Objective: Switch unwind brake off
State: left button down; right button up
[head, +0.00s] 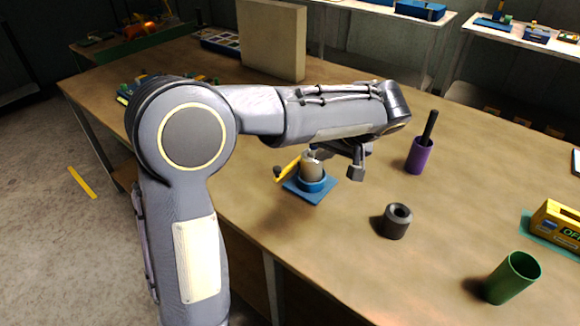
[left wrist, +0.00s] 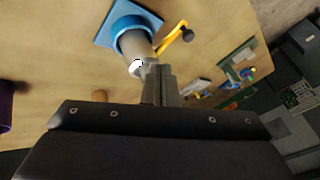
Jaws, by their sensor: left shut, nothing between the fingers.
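A device with a blue square base (head: 310,190), a pale cylinder (head: 312,167) and a yellow lever with a dark knob (head: 287,168) stands on the table. In the left wrist view the lever (left wrist: 172,39) sticks out beside the cylinder (left wrist: 133,45). A yellow box (head: 557,222) with a partly visible green "OF" display is at the right edge. My left gripper (head: 356,172) is shut and empty, just right of the cylinder in the head view. In the left wrist view its fingers (left wrist: 160,85) overlap the cylinder's end; I cannot tell if they touch. My right gripper is not in view.
A dark grey ring-shaped part (head: 397,221), a purple cup with a black rod (head: 420,155) and a green cup (head: 512,277) stand on the wooden table (head: 335,270). A beige panel (head: 272,40) stands at the back. The table between them is clear.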

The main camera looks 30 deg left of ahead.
pick_arm(q)
jog(key=a+f+p, duration=0.1)
jog(key=a+f, duration=0.8)
jog(key=shift+w+p, duration=0.3)
jog(key=shift+p, duration=0.1)
jog(key=shift+a, duration=0.1)
jog(key=a+m+t+b, duration=0.1)
jog(key=a+m+b, duration=0.1)
jog(key=a+m+t+h+b, duration=0.1)
jog(key=a+b, duration=0.1)
jog(key=shift+a+m, duration=0.35)
jog(key=shift+m, duration=0.05)
jog(key=shift+w+a+r+m+h+b, duration=0.15)
jog(key=shift+w+a+m+b, duration=0.15)
jog(key=shift+a, duration=0.4)
jog(key=shift+w+a+f+m+h+b, duration=0.15)
jog(key=shift+w+a+m, duration=0.2)
jog(key=shift+a, duration=0.3)
jog(key=shift+s+r+t, duration=0.1)
jog(key=shift+r+t, duration=0.05)
jog(key=shift+t, duration=0.15)
